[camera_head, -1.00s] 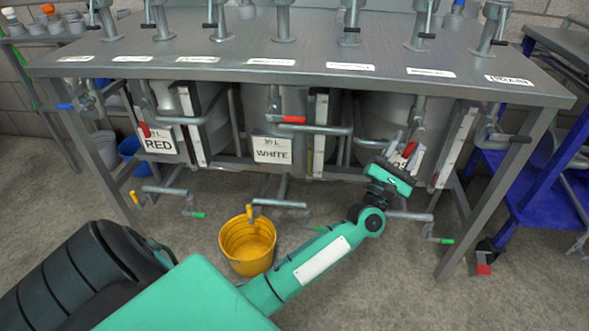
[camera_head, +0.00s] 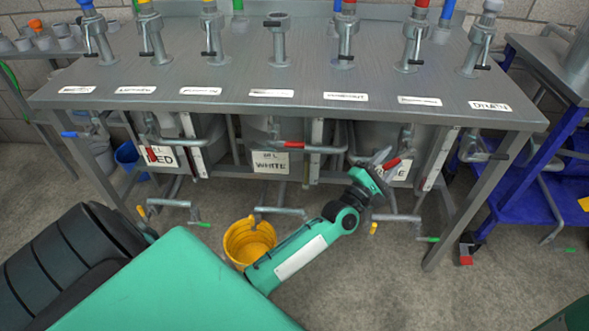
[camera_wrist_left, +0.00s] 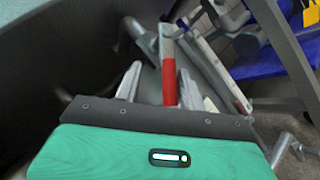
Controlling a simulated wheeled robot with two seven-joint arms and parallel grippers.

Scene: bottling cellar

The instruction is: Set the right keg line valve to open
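The right keg (camera_head: 360,134) stands under the bench; its white label (camera_head: 401,172) is partly hidden. Its valve has a red handle (camera_head: 393,162), which slants down to the left in the head view. My left gripper (camera_head: 384,157) is at this handle. In the left wrist view the red handle (camera_wrist_left: 169,78) stands between the two fingers of my left gripper (camera_wrist_left: 158,82). The fingers are apart, with a visible gap on the left side; contact on the right is unclear. My right gripper is out of view.
The white-label keg's red handle (camera_head: 292,143) lies crosswise; the left keg's red handle (camera_head: 152,154) points down. The bench top (camera_head: 240,88) with several taps overhangs the valves. A yellow bucket (camera_head: 238,232) stands on the floor. A blue shelf (camera_head: 520,193) is at the right.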

